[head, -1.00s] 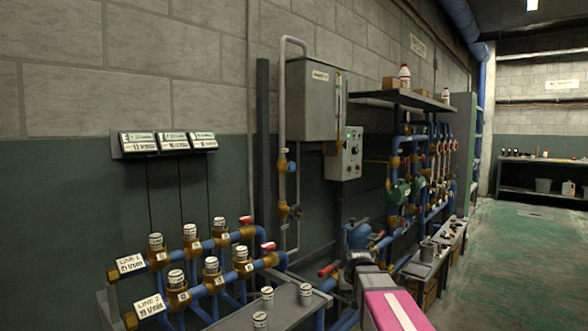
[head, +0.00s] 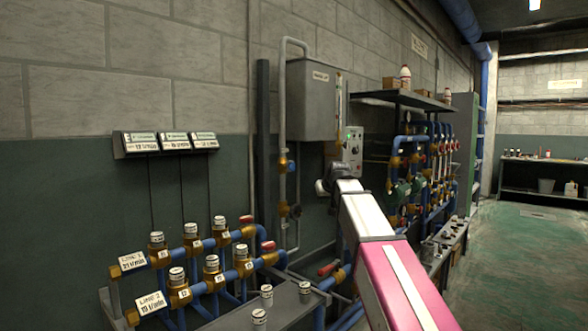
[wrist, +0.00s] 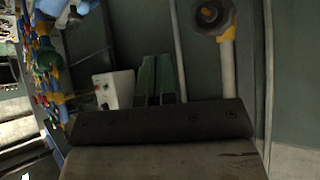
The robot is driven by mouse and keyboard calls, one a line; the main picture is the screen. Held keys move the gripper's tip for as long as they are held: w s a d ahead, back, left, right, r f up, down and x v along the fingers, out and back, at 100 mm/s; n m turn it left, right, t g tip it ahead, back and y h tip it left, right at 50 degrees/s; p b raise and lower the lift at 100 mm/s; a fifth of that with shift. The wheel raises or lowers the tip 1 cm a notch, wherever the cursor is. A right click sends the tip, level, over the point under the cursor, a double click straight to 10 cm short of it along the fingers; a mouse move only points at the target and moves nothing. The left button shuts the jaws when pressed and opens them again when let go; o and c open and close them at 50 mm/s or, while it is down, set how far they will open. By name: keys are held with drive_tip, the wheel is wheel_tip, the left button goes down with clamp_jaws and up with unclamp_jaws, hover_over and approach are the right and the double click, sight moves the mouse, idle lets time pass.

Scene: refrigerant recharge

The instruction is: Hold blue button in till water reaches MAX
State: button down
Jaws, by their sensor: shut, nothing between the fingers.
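A grey tank (head: 311,101) with a label hangs on the wall, and a thin upright sight tube (head: 339,101) runs along its right side. The water level and a MAX mark are too small to read. Below it is a light-grey control box (head: 354,146) with small controls; it also shows in the wrist view (wrist: 118,84). I cannot make out a blue button. My gripper (head: 323,188) is at the lower left of the box in the head view, apparently apart from it. In the wrist view its two green fingers (wrist: 156,80) are together, with nothing between them.
A valve manifold with blue pipes (head: 205,241) and a bench (head: 290,312) stand at the left front. A vertical pipe with a valve (head: 283,165) runs left of the box. More pipework (head: 425,160) and a shelf (head: 400,97) stand to the right. The right floor is clear.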

sight(292, 166)
wheel_tip(292, 166, up, 11)
drive_tip(key=a+t, duration=0.1)
drive_tip(key=a, duration=0.1)
drive_tip(key=shift+w+a+f+n+y, duration=0.2)
drive_tip(key=shift+n+y, duration=0.1)
drive_tip(key=shift+y, duration=0.1)
drive_tip(key=w+a, duration=0.5)
drive_tip(key=a, duration=0.2)
drive_tip(key=shift+w, duration=0.2)
idle(1.9)
drive_tip(key=shift+w+a, duration=0.25)
drive_tip(key=shift+a, duration=0.05)
drive_tip(key=shift+w+a, duration=0.35)
drive_tip(key=shift+a, duration=0.1)
idle(3.4)
